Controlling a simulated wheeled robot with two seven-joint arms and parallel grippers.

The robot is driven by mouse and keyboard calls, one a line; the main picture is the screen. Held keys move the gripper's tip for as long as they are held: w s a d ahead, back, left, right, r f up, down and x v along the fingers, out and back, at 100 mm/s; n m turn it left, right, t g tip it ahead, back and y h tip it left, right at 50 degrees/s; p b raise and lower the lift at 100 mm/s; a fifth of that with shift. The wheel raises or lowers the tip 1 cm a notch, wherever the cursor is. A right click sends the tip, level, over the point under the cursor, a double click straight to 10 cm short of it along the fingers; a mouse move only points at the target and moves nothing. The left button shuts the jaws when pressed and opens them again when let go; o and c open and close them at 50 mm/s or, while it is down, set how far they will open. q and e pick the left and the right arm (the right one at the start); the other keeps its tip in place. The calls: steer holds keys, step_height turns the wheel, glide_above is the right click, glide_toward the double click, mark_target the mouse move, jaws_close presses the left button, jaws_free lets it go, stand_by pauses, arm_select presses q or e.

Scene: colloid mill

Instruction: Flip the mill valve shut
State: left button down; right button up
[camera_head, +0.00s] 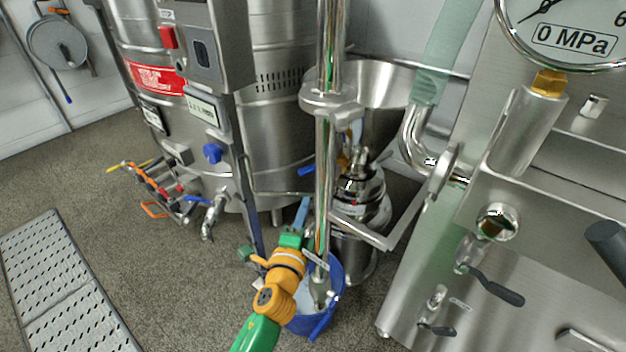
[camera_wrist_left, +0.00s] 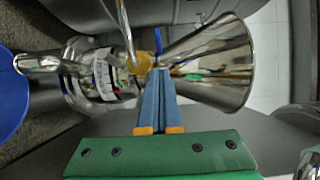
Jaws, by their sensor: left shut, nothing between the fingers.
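The mill (camera_head: 365,205) is a shiny steel body under a steel funnel (camera_head: 375,82), partly behind a steel pole. Its valve shows a blue lever (camera_head: 307,171) and a brass-coloured body (camera_head: 343,161). In the left wrist view the blue lever (camera_wrist_left: 158,40) stands just past my fingertips, beside the brass body (camera_wrist_left: 139,63), with the funnel (camera_wrist_left: 212,65) on the right. My left gripper (camera_head: 304,203) is shut and empty, below the lever in the head view. Its blue-grey fingers (camera_wrist_left: 158,72) reach the valve area; I cannot tell if they touch. My right gripper is not in view.
A steel pole (camera_head: 324,190) rises in front of the mill. A blue bucket (camera_head: 333,285) stands on the floor beside my left arm. A large steel tank (camera_head: 270,120) is behind left. A steel machine with a gauge (camera_head: 565,30) stands right.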

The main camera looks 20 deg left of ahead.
mark_target(311, 169)
arm_select(q)
steer(key=w+a+b, duration=0.1)
steer(key=w+b, duration=0.1)
steer(key=w, duration=0.7)
steer(key=shift+w+a+b, duration=0.15)
steer(key=shift+w+b, duration=0.25)
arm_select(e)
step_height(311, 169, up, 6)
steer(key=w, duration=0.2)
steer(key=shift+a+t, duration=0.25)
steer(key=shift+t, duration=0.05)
